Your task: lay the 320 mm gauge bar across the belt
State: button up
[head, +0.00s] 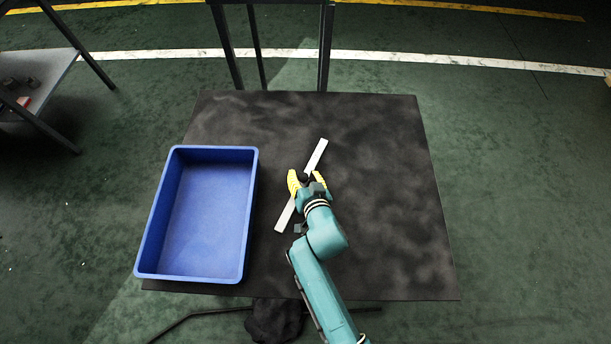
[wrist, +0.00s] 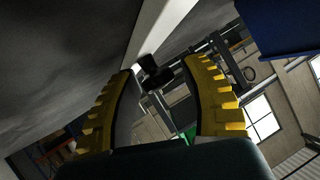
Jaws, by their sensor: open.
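The gauge bar (head: 316,156) is a long, pale, flat strip lying diagonally on a dark, mottled flat top (head: 390,190). I cannot tell if this top is the belt. My gripper (head: 305,178) is at the bar's middle and hides part of it. Its yellow fingers are spread, one on each side of a small dark block on the bar. In the wrist view the dark block (wrist: 150,72) shows between the open fingertips (wrist: 160,68), with the pale bar (wrist: 158,25) running past it. No finger clearly touches the block.
An empty blue bin (head: 249,215) stands on the left of the dark top, close to the bar. A dark frame (head: 325,50) rises behind the back edge. A grey table (head: 55,72) with small items is at far left. The right side of the top is clear.

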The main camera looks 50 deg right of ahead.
jog(key=p+v, duration=0.4)
jog(key=v, duration=0.8)
jog(key=shift+r+p, duration=0.15)
jog(key=shift+p, duration=0.15)
jog(key=w+a+r+n+t+y, duration=0.1)
jog(key=w+a+r+n+t, duration=0.1)
jog(key=r, duration=1)
jog(key=w+a+r+n+t+y, duration=0.1)
jog(key=w+a+r+n+t, duration=0.1)
jog(key=r, duration=1)
jog(key=w+a+r+n+t, duration=0.1)
jog(key=w+a+r+t, duration=0.3)
jog(key=r, duration=0.8)
jog(key=w+a, duration=0.1)
jog(key=w, duration=0.1)
jog(key=shift+w+r+n+y, duration=0.2)
jog(key=shift+w+n+y, duration=0.1)
jog(key=shift+n+y, duration=0.1)
jog(key=o, duration=0.3)
jog(key=s+a+r+n+t+y, duration=0.1)
jog(key=a+r, duration=0.1)
jog(key=r, duration=0.2)
jog(key=s+a+r+n+t+y, duration=0.1)
jog(key=s+a+r, duration=0.1)
jog(key=r, duration=0.1)
jog(key=s+a+r+n+t+y, duration=0.1)
jog(key=a+r+n, duration=0.1)
jog(key=r, duration=0.2)
jog(key=shift+s+r, duration=0.15)
jog(key=shift+r, duration=0.25)
